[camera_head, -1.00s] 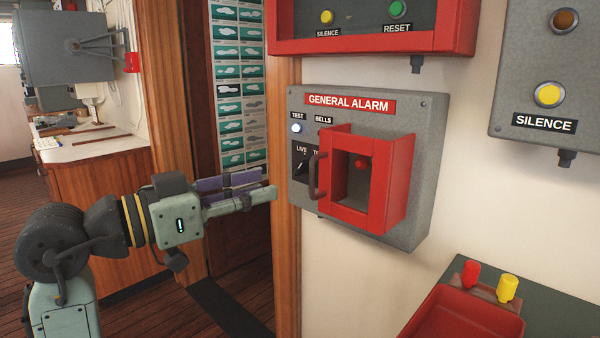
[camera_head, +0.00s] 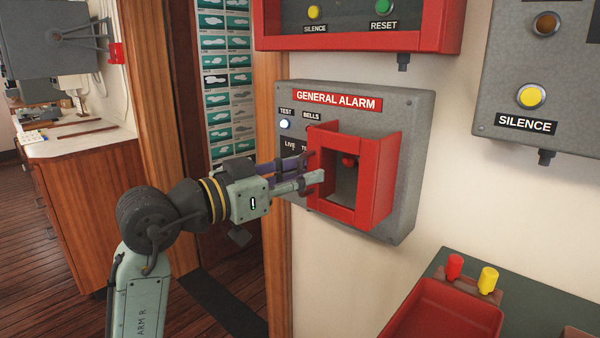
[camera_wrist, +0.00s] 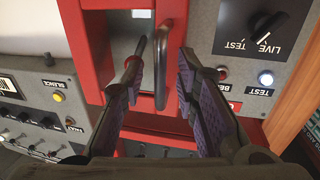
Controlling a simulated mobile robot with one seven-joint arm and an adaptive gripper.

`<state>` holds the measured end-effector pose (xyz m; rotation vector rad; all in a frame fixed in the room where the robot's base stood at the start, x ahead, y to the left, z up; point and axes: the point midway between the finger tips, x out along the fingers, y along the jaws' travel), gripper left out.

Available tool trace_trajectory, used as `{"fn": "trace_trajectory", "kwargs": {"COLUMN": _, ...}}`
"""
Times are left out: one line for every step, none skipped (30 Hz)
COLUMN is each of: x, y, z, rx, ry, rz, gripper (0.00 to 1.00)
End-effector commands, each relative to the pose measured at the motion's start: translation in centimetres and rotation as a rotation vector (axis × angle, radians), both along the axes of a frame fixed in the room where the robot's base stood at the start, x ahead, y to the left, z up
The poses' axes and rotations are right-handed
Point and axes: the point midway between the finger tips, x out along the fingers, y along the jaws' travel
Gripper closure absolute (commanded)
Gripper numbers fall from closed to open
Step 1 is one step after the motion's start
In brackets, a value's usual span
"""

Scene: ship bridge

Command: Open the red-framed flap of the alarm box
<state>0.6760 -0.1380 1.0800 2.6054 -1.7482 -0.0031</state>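The grey alarm box (camera_head: 412,160), labelled GENERAL ALARM, is on the white wall. Its red-framed flap (camera_head: 335,210) stands at the front of the red housing and looks shut. A red button (camera_head: 349,160) shows through the opening. My gripper (camera_head: 313,167) is at the flap's left edge, where the arm hides the handle in the head view. In the wrist view, the dark handle (camera_wrist: 161,65) of the flap (camera_wrist: 88,45) lies between the two fingers of my gripper (camera_wrist: 162,72). The fingers are apart, with a gap visible on both sides of the handle.
A red-framed panel (camera_head: 440,40) hangs above the alarm box, and a grey SILENCE box (camera_head: 505,80) is at upper right. A red tray (camera_head: 440,312) is below right. A wooden door post (camera_head: 278,260) stands close left of the box.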

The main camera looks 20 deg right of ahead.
Motion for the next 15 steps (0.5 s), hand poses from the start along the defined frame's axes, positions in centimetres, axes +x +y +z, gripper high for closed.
{"fn": "trace_trajectory", "kwargs": {"x": 0.01, "y": 0.01, "z": -0.01, "rx": 0.0, "ry": 0.0, "rz": 0.0, "gripper": 0.72}}
{"fn": "trace_trajectory", "kwargs": {"x": 0.0, "y": 0.02, "z": -0.01, "rx": 0.0, "ry": 0.0, "rz": 0.0, "gripper": 0.72}}
{"fn": "trace_trajectory", "kwargs": {"x": 0.0, "y": 0.02, "z": -0.01, "rx": 0.0, "ry": 0.0, "rz": 0.0, "gripper": 0.74}}
{"fn": "trace_trajectory", "kwargs": {"x": 0.0, "y": 0.03, "z": -0.01, "rx": 0.0, "ry": 0.0, "rz": 0.0, "gripper": 0.77}}
{"fn": "trace_trajectory", "kwargs": {"x": 0.0, "y": 0.03, "z": -0.01, "rx": 0.0, "ry": 0.0, "rz": 0.0, "gripper": 0.79}}
{"fn": "trace_trajectory", "kwargs": {"x": 0.0, "y": 0.03, "z": -0.01, "rx": 0.0, "ry": 0.0, "rz": 0.0, "gripper": 0.81}}
{"fn": "trace_trajectory", "kwargs": {"x": -0.01, "y": 0.04, "z": -0.01, "rx": 0.0, "ry": 0.0, "rz": 0.0, "gripper": 0.83}}
{"fn": "trace_trajectory", "kwargs": {"x": -0.01, "y": 0.04, "z": -0.01, "rx": 0.0, "ry": 0.0, "rz": 0.0, "gripper": 0.85}}
{"fn": "trace_trajectory", "kwargs": {"x": -0.01, "y": 0.04, "z": -0.01, "rx": 0.0, "ry": 0.0, "rz": 0.0, "gripper": 0.88}}
{"fn": "trace_trajectory", "kwargs": {"x": -0.01, "y": 0.04, "z": -0.01, "rx": 0.0, "ry": 0.0, "rz": 0.0, "gripper": 0.9}}
{"fn": "trace_trajectory", "kwargs": {"x": -0.01, "y": 0.04, "z": -0.01, "rx": 0.0, "ry": 0.0, "rz": 0.0, "gripper": 0.92}}
{"fn": "trace_trajectory", "kwargs": {"x": -0.01, "y": 0.05, "z": -0.01, "rx": 0.0, "ry": 0.0, "rz": 0.0, "gripper": 0.94}}
{"fn": "trace_trajectory", "kwargs": {"x": -0.01, "y": 0.05, "z": -0.01, "rx": 0.0, "ry": 0.0, "rz": 0.0, "gripper": 0.96}}
{"fn": "trace_trajectory", "kwargs": {"x": -0.01, "y": 0.05, "z": -0.01, "rx": 0.0, "ry": 0.0, "rz": 0.0, "gripper": 0.98}}
{"fn": "trace_trajectory", "kwargs": {"x": -0.01, "y": 0.05, "z": -0.01, "rx": 0.0, "ry": 0.0, "rz": 0.0, "gripper": 1.0}}
